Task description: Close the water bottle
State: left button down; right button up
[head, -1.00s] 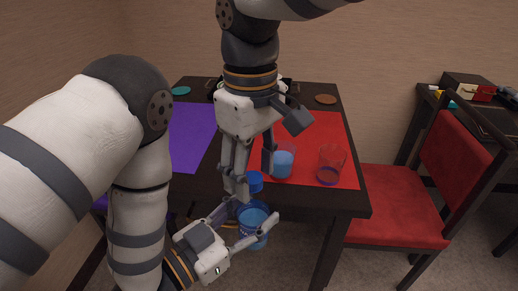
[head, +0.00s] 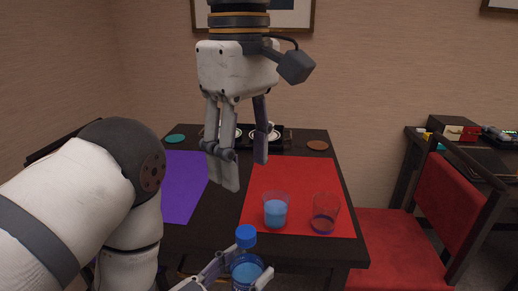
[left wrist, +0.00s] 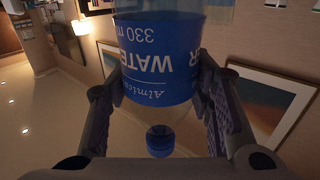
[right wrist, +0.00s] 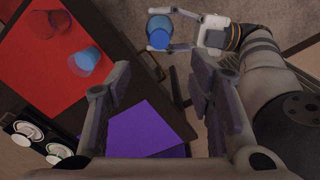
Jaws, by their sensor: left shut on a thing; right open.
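The water bottle (head: 247,275) is clear with a blue label and stands roughly upright in front of the table. My left gripper (head: 236,277) is shut around its body. The label shows close up in the left wrist view (left wrist: 158,62). A blue cap (head: 246,236) sits on the bottle's top; whether it is fully tightened I cannot tell. The cap also shows in the right wrist view (right wrist: 160,28) and in the left wrist view (left wrist: 160,140). My right gripper (head: 244,170) is open and empty, above the bottle and apart from it.
Two glasses, one with blue liquid (head: 275,213) and one nearly empty (head: 324,222), stand on the red mat (head: 290,180). A purple mat (head: 180,190) lies left. Coasters and a dark tray are at the back. A red chair (head: 400,240) stands right.

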jog(key=w+d+f+m+t+y, duration=0.15)
jog(key=w+f, duration=0.25)
jog(key=f, duration=0.4)
jog(key=w+f+m+t+y, duration=0.1)
jog(key=w+f+m+y, duration=0.15)
jog(key=w+f, duration=0.4)
jog(key=s+d+f+m, duration=0.1)
jog(key=s+d+f, duration=0.15)
jog(key=f, duration=0.45)
jog(key=s+d+f+m, duration=0.2)
jog(key=d+f, duration=0.2)
jog(key=f, duration=0.3)
jog(key=s+d+f+m+g+h, duration=0.1)
jog(key=s+d+f, duration=0.4)
jog(key=s+f, duration=0.2)
jog(key=s+d+f+m+h, duration=0.1)
jog(key=s+d+f, duration=0.4)
jog(key=s+f, duration=0.25)
jog(key=s+d+f+m+g+h, duration=0.1)
jog(key=s+d, duration=0.3)
jog(key=s, duration=0.6)
jog(key=s+d+f+m+g+h, duration=0.1)
jog(key=s+d, duration=0.4)
jog(key=s, duration=0.5)
jog(key=shift+s+g, duration=0.2)
jog(key=shift+g, duration=0.35)
